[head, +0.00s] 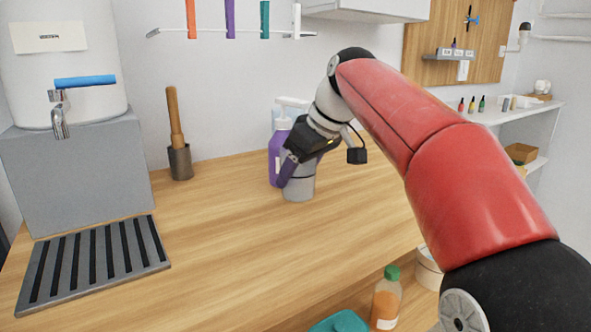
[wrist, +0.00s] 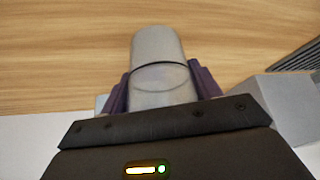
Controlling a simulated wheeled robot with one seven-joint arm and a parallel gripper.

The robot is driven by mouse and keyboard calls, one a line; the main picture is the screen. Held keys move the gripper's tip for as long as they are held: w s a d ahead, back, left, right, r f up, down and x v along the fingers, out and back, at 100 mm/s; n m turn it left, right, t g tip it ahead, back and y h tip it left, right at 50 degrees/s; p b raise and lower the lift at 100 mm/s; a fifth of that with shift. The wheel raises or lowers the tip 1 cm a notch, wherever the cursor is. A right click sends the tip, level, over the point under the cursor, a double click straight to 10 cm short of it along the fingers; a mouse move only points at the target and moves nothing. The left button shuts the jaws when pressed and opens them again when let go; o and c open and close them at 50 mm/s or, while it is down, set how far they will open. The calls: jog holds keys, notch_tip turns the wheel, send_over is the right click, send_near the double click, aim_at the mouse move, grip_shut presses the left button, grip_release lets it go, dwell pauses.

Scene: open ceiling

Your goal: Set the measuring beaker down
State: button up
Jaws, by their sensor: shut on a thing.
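The measuring beaker (head: 300,188) is a grey, translucent cylinder on or just above the wooden worktop, in front of a purple bottle; I cannot tell whether its base touches the wood. My gripper (head: 297,172) is shut on it, with dark purple fingers on either side. In the wrist view the beaker (wrist: 158,60) sits between the two fingers of my gripper (wrist: 162,88), with a dark line around it. My gripper and wrist hide its upper part in the head view.
The wooden worktop (head: 215,235) is clear in the middle. A purple pump bottle (head: 274,155) stands close behind the beaker. A pestle in a dark cup (head: 180,162), a slatted drain tray (head: 95,262) and a white tank with a tap (head: 60,115) are at left.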

jog(key=shift+f, duration=0.15)
jog(key=o, duration=1)
jog(key=p+v, duration=0.2)
jog(key=v, duration=1)
jog(key=shift+r, duration=0.2)
